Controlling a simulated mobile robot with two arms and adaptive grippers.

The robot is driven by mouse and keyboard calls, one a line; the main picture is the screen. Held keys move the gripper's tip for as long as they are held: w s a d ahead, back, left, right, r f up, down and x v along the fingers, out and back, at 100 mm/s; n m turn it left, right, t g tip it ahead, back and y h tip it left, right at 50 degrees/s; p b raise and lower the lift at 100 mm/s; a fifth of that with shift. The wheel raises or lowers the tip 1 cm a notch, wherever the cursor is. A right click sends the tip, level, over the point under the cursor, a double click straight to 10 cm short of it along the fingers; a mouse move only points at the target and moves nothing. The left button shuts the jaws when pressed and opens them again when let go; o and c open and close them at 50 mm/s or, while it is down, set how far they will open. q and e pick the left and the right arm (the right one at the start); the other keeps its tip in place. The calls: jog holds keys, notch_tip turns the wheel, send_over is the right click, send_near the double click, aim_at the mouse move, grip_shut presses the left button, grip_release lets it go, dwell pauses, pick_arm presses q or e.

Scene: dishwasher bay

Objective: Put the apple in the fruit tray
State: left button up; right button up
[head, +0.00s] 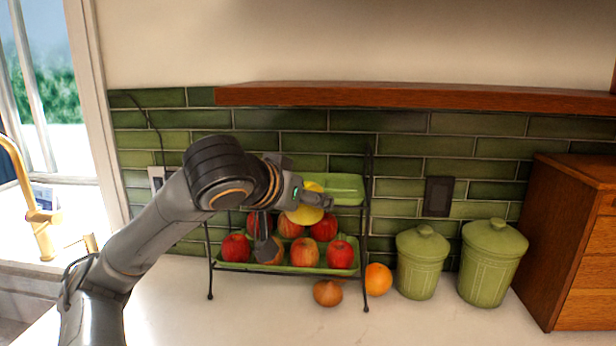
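A two-tier black wire stand holds a green lower tray (229,266) with several red apples (305,252) in it, and a green upper tray (346,189). My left gripper (291,222) is in front of the stand, between the two tiers. Its fingers are spread apart, one pointing down over the lower tray and one reaching right across a yellow fruit (304,214). I see nothing clamped between them, and the gripper hides part of the fruit behind it. My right gripper is out of view.
An onion (327,293) and an orange (378,279) lie on the counter by the stand's front right. Two green lidded canisters (421,264) and a wooden cabinet (570,240) stand to the right. A wooden shelf (420,98) runs above. The front counter is clear.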

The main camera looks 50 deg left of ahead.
pick_arm(q)
jog(key=w+a+p, duration=0.1)
jog(key=w+p, duration=0.2)
jog(key=w, duration=0.2)
jog(key=w+a+p, duration=0.2)
jog(key=w+p, duration=0.1)
jog(key=w, duration=0.2)
jog(key=w+a+r+p, duration=0.1)
jog(key=w+a+p, duration=0.1)
jog(key=w, duration=0.4)
jog(key=shift+a+p, duration=0.15)
jog(key=shift+p, duration=0.75)
jog(key=shift+w+f, duration=0.1)
jog(key=shift+f, duration=0.05)
notch_tip(320, 180, down, 3)
jog(key=shift+p, duration=0.45)
jog(key=shift+f, duration=0.2)
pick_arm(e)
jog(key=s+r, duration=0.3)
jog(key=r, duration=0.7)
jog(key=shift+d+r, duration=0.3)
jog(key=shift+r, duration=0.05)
